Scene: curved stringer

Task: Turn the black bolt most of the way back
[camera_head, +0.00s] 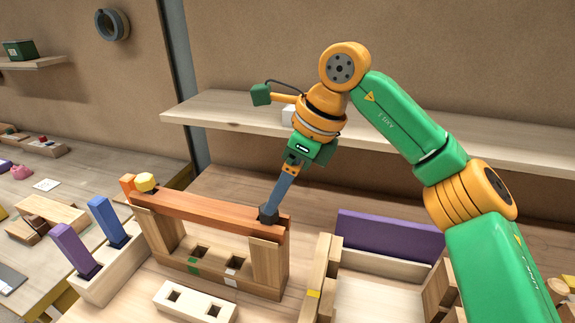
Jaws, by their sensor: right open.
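My right gripper (269,209) reaches down from the upper right to the right end of a reddish-brown wooden beam (205,210). The beam lies across the top of a wooden frame. The dark tip of the gripper is at the beam's top near that end. The jaws are open, but the gap between them is too small to make out. I cannot tell the black bolt apart from the dark tip; the gripper may hide it. A yellow bolt head (146,182) shows at the beam's left end. My left gripper is not in view.
A light block with square holes (195,302) lies in front of the frame. A rack with blue (107,220) and purple (74,248) pieces stands left. A wooden tray with a purple panel (390,236) is on the right. A shelf (225,112) runs behind my arm.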

